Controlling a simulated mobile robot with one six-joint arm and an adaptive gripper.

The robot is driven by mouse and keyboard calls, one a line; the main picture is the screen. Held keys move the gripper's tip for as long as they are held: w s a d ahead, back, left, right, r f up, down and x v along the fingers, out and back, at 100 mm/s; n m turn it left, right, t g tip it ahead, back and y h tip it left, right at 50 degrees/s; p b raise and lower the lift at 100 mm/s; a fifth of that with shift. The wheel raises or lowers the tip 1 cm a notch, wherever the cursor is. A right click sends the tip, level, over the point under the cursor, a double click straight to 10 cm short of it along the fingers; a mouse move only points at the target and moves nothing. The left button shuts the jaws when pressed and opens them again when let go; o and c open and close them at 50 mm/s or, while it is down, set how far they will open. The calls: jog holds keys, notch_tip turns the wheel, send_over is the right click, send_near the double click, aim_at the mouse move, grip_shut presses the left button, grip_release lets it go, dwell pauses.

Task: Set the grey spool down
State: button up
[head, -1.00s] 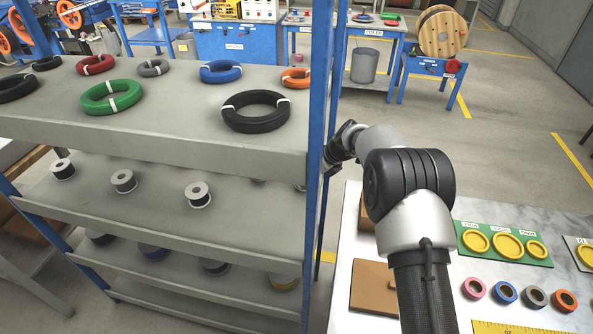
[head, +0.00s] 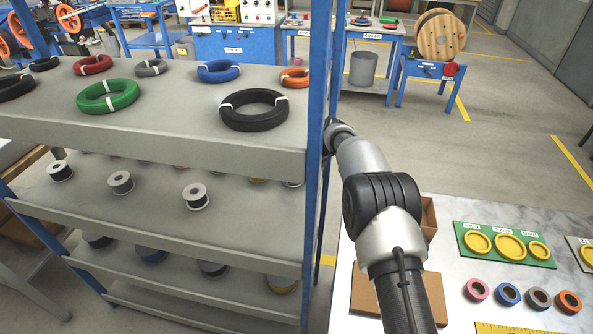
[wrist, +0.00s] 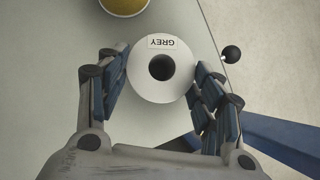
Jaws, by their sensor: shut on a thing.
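The grey spool (wrist: 140,82) shows in the wrist view as a pale round flange with a dark centre hole and a label reading GREY, upside down in the picture. My gripper (wrist: 160,72) is shut on it, with a blue-padded finger on each side. Below it in the picture is the grey shelf board (wrist: 65,55); I cannot tell whether the spool touches it. In the head view the gripper and the held spool are hidden behind the rack's blue post (head: 318,150).
A yellow spool (wrist: 124,4) is close to the held one. A black ball knob (wrist: 231,54) is near the shelf edge, and a blue bar (wrist: 285,140) is at lower right. Several spools (head: 195,197) stand on the rack's middle shelf. Wire coils (head: 254,108) lie above.

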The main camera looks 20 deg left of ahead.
jog(key=o, duration=1.3)
jog(key=shift+f, duration=0.1)
jog(key=p+v, duration=0.2)
jog(key=v, duration=0.5)
jog(key=shift+d+r, duration=0.2)
jog(key=shift+r, duration=0.15)
